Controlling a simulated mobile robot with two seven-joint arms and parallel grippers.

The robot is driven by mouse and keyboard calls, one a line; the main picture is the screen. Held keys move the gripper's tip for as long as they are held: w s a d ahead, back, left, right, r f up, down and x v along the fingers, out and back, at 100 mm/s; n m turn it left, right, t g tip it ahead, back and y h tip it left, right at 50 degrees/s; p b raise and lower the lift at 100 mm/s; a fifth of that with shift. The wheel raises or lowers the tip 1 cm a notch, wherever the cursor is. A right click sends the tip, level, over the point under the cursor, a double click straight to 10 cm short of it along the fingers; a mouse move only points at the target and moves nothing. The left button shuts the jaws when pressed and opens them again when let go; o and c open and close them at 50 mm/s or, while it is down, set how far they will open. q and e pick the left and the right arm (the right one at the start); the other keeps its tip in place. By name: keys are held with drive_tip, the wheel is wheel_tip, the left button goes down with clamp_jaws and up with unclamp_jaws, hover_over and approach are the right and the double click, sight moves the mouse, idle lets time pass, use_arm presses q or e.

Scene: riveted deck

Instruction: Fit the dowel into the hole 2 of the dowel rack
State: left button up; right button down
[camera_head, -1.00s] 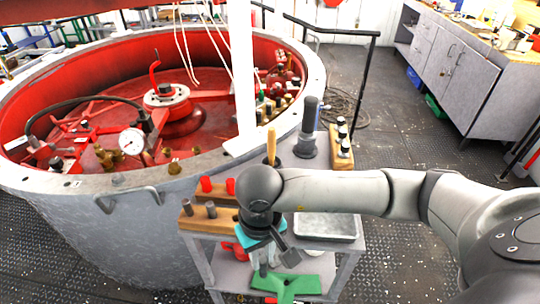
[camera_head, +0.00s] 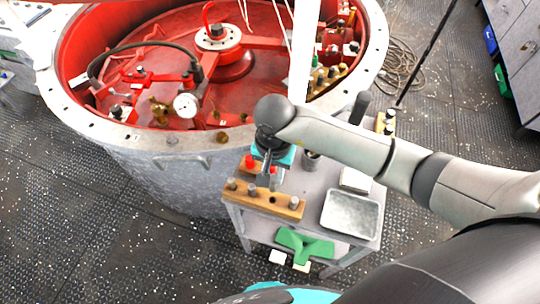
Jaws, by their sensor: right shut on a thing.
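The wooden dowel rack (camera_head: 263,200) lies on the near left part of the grey cart top. My right gripper (camera_head: 271,170) hangs just behind and above the rack, pointing down. It is shut on a grey dowel (camera_head: 276,181), which is partly hidden by the gripper and looks roughly upright. Whether its lower end touches anything I cannot tell. My left gripper is not in view.
A green part (camera_head: 303,245) lies on the lower shelf. The big red-lined tank (camera_head: 190,165) stands close behind the cart.

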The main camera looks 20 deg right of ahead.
sight(273, 191)
drive_tip(key=shift+s+f+b, duration=0.15)
drive_tip(key=shift+f+b, duration=0.65)
drive_tip(key=shift+f, duration=0.2)
wheel_tip(273, 191, down, 3)
drive_tip(key=shift+b, duration=1.1)
drive_tip(key=shift+f, duration=0.1)
use_arm(q)
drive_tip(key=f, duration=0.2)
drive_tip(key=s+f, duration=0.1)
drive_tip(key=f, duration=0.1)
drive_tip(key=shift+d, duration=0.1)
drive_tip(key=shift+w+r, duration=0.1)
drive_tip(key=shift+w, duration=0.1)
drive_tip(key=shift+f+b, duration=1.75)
drive_tip(key=shift+b, duration=0.05)
use_arm(e)
drive_tip(key=shift+f, duration=1.75)
drive_tip(key=c, duration=0.6)
unclamp_jaws()
drive_tip(key=shift+c, duration=0.2)
